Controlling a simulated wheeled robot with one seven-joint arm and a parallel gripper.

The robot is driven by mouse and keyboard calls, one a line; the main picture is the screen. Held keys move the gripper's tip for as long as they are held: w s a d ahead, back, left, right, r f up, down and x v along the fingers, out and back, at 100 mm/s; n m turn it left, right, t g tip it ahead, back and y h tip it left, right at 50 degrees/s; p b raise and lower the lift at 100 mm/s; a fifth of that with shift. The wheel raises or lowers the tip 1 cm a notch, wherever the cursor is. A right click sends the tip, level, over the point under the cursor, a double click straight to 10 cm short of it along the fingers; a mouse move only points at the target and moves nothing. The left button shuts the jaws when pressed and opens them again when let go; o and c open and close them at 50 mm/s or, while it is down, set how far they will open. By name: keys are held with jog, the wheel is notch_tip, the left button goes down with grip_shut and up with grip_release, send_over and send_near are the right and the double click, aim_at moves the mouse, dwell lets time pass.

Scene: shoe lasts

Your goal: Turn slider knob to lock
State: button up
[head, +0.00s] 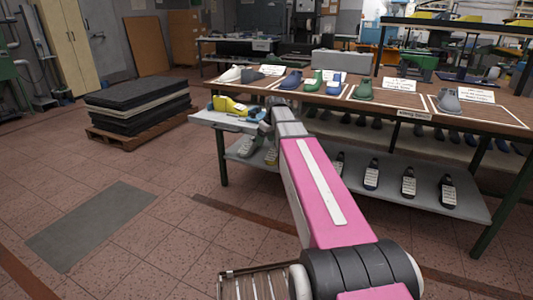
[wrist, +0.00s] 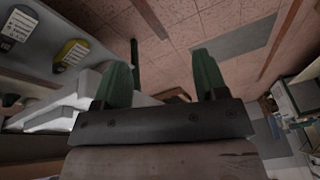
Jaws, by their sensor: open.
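I cannot make out a slider knob in either view. A yellow shoe last (head: 229,104) sits on a light grey side surface (head: 215,119) at the left end of the long bench, with a small blue part (head: 256,114) to its right. My arm reaches out to this end of the bench, and its far end hides part of the surface there. In the wrist view my gripper (wrist: 163,78) has two green fingers spread apart, with nothing between them. A pale grey, blocky edge (wrist: 62,108) lies left of the fingers.
The long bench (head: 310,97) carries several shoes and cards. Its lower shelf (head: 430,200) holds several lasts; a yellow-and-dark one shows in the wrist view (wrist: 70,54). A pallet of black sheets (head: 138,108) stands to the left.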

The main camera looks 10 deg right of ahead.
jog(key=shift+m, duration=0.6)
jog(key=shift+s+a+f, duration=0.15)
jog(key=shift+s+f, duration=0.85)
jog(key=shift+f, duration=0.05)
jog(key=shift+s+a+f, duration=0.1)
jog(key=shift+s+f, duration=0.85)
jog(key=shift+f, duration=0.1)
jog(key=s+f+m+g+h, duration=0.1)
jog(key=s+f+m, duration=0.2)
jog(key=s+f, duration=0.5)
jog(key=s+a+f+m+h, duration=0.1)
jog(key=s+f+m, duration=0.2)
jog(key=s+f, duration=0.5)
jog(key=s, duration=0.6)
jog(key=shift+s+a+g+h, duration=0.15)
jog(key=shift+g+h, duration=0.15)
jog(key=shift+g, duration=0.1)
